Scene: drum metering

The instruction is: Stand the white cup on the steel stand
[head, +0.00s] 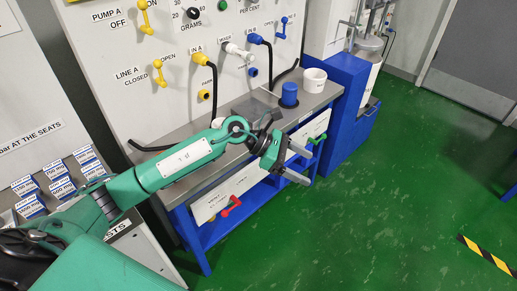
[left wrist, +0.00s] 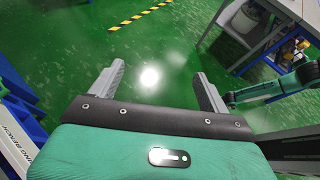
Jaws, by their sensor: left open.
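A white cup (head: 314,80) stands upright at the far right end of the bench, beside a blue cylinder. My left gripper (head: 298,164) is open and empty, out in front of the bench edge, apart from the cup and nearer to me. Its two fingers also show in the left wrist view (left wrist: 160,80), with only green floor between them. A grey plate-like piece (head: 256,107) lies on the bench behind my left arm; I cannot tell whether it is the steel stand. A teal arm, apparently my right, enters the left wrist view at the right; its end is small and unclear.
The blue cylinder (head: 289,95) stands just left of the cup on the grey bench (head: 238,155). A panel with hoses and valves (head: 215,60) rises behind. A blue cabinet (head: 343,105) adjoins on the right. The green floor (head: 390,200) in front is open.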

